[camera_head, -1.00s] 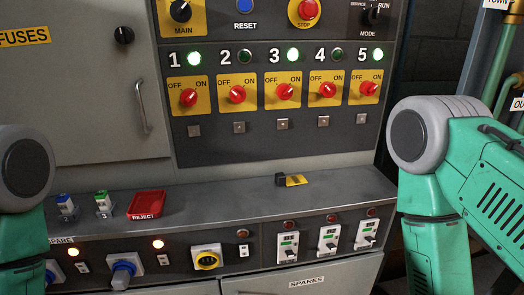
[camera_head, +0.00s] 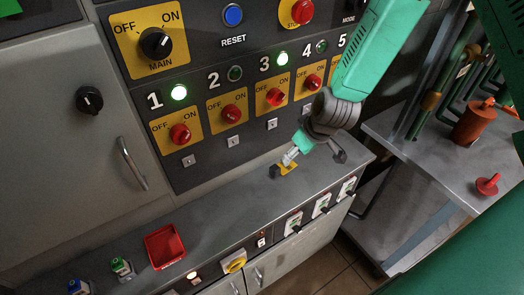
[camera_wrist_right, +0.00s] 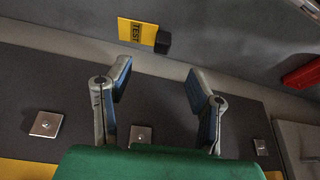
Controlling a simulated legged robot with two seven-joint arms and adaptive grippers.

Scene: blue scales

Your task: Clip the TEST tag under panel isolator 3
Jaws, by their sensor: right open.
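The yellow TEST tag (camera_head: 288,168) with its dark clip end (camera_head: 274,171) lies on the grey ledge below the panel. It also shows in the right wrist view (camera_wrist_right: 138,33), with its black clip (camera_wrist_right: 164,42) beside it. My right gripper (camera_head: 290,158) is above the ledge close to the tag; in the wrist view its fingers (camera_wrist_right: 158,72) are spread and empty, with the tag beyond their tips. Isolator 3 (camera_head: 275,97) is a red knob on a yellow plate under a lit green lamp. A small silver square (camera_head: 272,124) sits below it. My left gripper is out of view.
A red tray (camera_head: 165,247) and blue and green tagged items (camera_head: 122,267) are at the ledge's left. The main switch (camera_head: 155,42) and other isolators are on the panel. My right forearm covers part of isolator 5. A side bench (camera_head: 425,150) with red fittings stands right.

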